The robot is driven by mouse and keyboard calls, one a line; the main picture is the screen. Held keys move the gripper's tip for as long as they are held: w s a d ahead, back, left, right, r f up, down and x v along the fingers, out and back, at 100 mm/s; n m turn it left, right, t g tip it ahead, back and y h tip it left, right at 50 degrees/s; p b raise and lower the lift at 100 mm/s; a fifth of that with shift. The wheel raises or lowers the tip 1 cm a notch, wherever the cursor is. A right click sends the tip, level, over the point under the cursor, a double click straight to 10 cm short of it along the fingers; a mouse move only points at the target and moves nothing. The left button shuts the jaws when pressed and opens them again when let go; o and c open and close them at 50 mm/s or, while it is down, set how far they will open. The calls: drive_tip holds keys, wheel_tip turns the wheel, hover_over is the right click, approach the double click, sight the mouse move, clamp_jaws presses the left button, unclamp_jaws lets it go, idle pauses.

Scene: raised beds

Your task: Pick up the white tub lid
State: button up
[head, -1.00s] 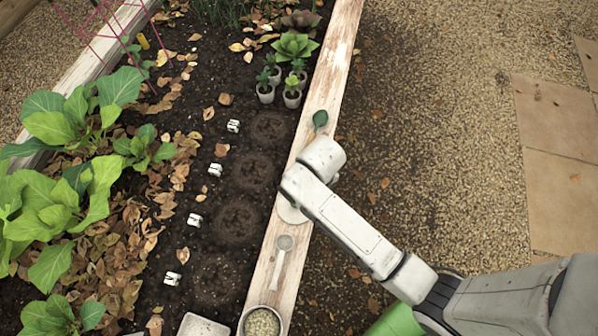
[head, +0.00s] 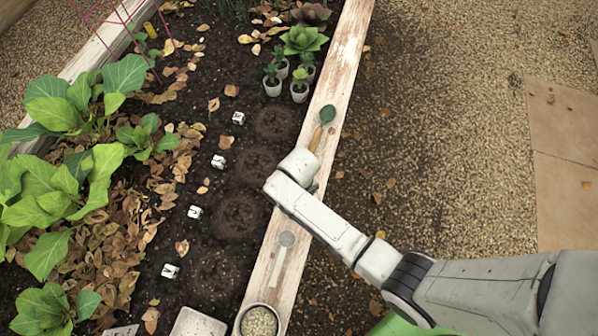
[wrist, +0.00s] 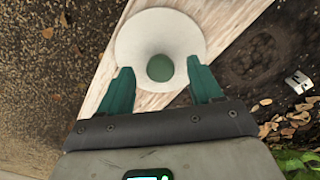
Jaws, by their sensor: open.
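The white tub lid (wrist: 150,35) shows in the wrist view as a round white disc with a green centre, lying on the worn wooden edge board (wrist: 116,66). My gripper (wrist: 159,70) is open, its two teal fingers pointing at the lid. The fingertips overlap the lid's near part in the picture, one on each side of the green centre. Nothing is gripped, and I cannot tell whether the fingers touch it. In the head view my arm hides the lid and the fingertips.
A bowl of grains (head: 259,321) and a white tray (head: 197,323) stand near. Small pots (head: 299,92) stand farther up. Gravel lies to the right.

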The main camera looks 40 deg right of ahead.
wheel_tip(320, 180, down, 2)
drive_tip(key=shift+f, duration=0.1)
drive_tip(key=c, duration=1.1)
